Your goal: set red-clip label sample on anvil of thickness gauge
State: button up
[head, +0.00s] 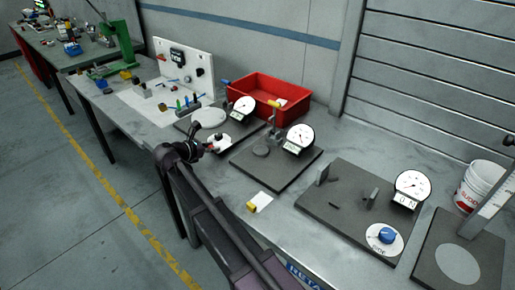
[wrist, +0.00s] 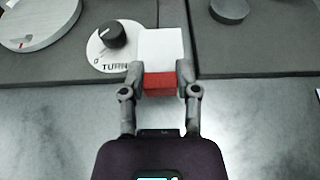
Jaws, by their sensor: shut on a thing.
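My gripper (wrist: 160,75) is shut on the red clip (wrist: 160,84) of the label sample. The white label (wrist: 161,45) sticks out ahead of the fingers. In the head view my gripper (head: 207,149) is near the bench's front edge, left of the middle gauge, with a bit of the red clip showing. That gauge, apparently the thickness gauge, has a dial (head: 300,137) and a small dark round anvil (head: 262,151) on a dark base plate. The anvil also shows at the top right of the wrist view (wrist: 229,9). The label is apart from it, and nothing is visible on it.
A left base plate carries a large disc (wrist: 38,22) and a black TURN knob (wrist: 114,34), close beside the label. A yellow-clip label (head: 260,202) lies on the bench. A red crate (head: 262,99) stands behind. Another gauge (head: 411,187) with a blue knob is right.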

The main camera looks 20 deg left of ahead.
jog(key=shift+s+a, duration=0.1)
jog(key=shift+a, duration=0.05)
jog(key=shift+d, duration=0.25)
jog(key=s+d+r+p, duration=0.1)
jog(key=s+d, duration=0.3)
jog(key=d, duration=0.6)
jog(key=s+d+r+p, duration=0.2)
jog(key=s+d, duration=0.2)
jog(key=d, duration=0.6)
jog(key=shift+s+d+r, duration=0.25)
jog(key=shift+d+r, duration=0.05)
jog(key=shift+d, duration=0.1)
jog(key=shift+w+a, duration=0.15)
send_over(255, 159)
jog(key=shift+f+b, duration=0.45)
jog(key=shift+f, duration=0.25)
jog(key=shift+w+a, duration=0.1)
